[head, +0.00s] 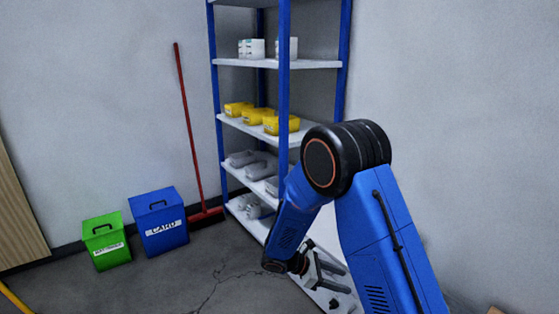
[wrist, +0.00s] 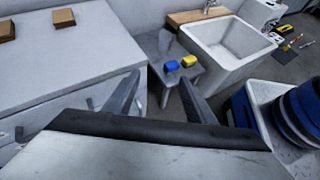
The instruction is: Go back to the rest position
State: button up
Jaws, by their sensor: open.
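My gripper (head: 330,272) hangs low in the head view, at the end of my blue arm, in front of the lower part of the shelf unit. In the wrist view my gripper (wrist: 160,96) shows two grey fingers spread apart. It is open, with nothing between the fingers. A small stool (wrist: 182,76) shows beyond the fingertips, bearing a blue item (wrist: 172,66) and a yellow item (wrist: 189,61). My arm hides part of the shelf unit's right side.
A blue-framed shelf unit (head: 284,85) holds yellow bins (head: 258,116) and grey bins (head: 262,169). A green bin (head: 106,241), a blue bin (head: 159,221) and a red broom (head: 187,120) stand left. The wrist view shows a white counter (wrist: 75,55) and a sink (wrist: 228,42).

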jog(key=s+d+r+m+g+y, duration=0.1)
jog(key=s+d+r+m+y, duration=0.25)
jog(key=s+r, duration=0.35)
jog(key=s+d+r+m+y, duration=0.3)
jog(key=s+d+r+m, duration=0.25)
jog(key=r, duration=0.35)
jog(key=s+r+m+t+y, duration=0.2)
jog(key=s+r+m, duration=0.2)
jog(key=s, duration=0.5)
jog(key=s+r+m+t+y, duration=0.3)
jog(key=s+r+m, duration=0.2)
jog(key=s, duration=0.4)
jog(key=shift+a+r+y, duration=0.35)
jog(key=shift+r, duration=0.05)
jog(key=shift+s, duration=0.1)
